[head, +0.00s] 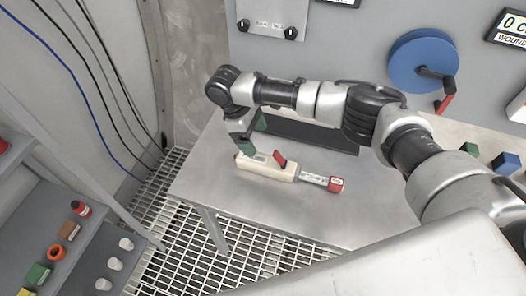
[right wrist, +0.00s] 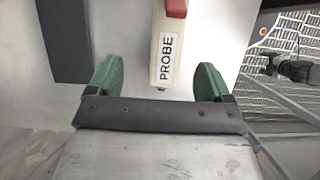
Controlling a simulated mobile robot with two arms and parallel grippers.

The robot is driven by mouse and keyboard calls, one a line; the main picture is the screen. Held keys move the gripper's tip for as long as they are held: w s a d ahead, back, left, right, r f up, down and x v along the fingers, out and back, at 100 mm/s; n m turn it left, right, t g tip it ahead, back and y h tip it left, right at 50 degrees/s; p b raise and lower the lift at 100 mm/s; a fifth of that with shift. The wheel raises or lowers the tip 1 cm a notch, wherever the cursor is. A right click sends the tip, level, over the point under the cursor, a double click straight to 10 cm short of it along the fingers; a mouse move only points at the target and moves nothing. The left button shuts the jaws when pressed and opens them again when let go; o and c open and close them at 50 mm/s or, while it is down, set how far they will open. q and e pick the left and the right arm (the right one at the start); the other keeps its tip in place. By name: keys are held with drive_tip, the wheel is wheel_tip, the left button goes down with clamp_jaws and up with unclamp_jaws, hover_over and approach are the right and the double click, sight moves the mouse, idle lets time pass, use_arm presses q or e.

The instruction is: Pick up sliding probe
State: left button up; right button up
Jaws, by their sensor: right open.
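The sliding probe (head: 265,168) lies on the steel table. It has a cream body, a red handle on top, a narrower labelled section and a red end at the right. In the right wrist view, the end of the probe marked PROBE (right wrist: 165,58) lies between the two green fingers. My right gripper (head: 253,135) is open above the probe's left end; it also shows in the right wrist view (right wrist: 158,75). There is a gap on each side of the probe, and I see no contact. My left gripper is not in the head view.
A dark flat bar (head: 305,134) lies behind the probe, close to my right arm; it also shows in the right wrist view (right wrist: 65,42). The table (head: 290,215) is bare in front. A shelf (head: 75,255) with small items stands left. A blue wheel (head: 422,62) is on the wall.

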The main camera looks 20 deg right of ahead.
sight(268, 161)
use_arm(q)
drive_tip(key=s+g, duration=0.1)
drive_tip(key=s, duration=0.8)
use_arm(e)
drive_tip(key=s+f, duration=0.1)
drive_tip(key=s+d+f, duration=0.1)
drive_tip(key=s+f, duration=0.1)
drive_tip(key=shift+s+d+f+p, duration=0.1)
drive_tip(key=shift+d+p, duration=0.1)
drive_tip(key=shift+p, duration=0.2)
drive_tip(key=x, duration=0.2)
drive_tip(key=w+p+x, duration=0.1)
drive_tip(key=x, duration=0.1)
drive_tip(key=shift+s+f+p, duration=0.1)
drive_tip(key=shift+f+p, duration=0.15)
drive_tip(key=shift+p, duration=0.05)
drive_tip(key=shift+s+d+f, duration=0.15)
drive_tip(key=shift+f, duration=0.35)
drive_tip(key=c, duration=1.1)
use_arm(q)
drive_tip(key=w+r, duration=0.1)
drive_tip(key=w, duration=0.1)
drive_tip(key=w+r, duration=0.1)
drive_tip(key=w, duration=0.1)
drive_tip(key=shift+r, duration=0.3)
use_arm(e)
drive_tip(key=shift+c, duration=0.8)
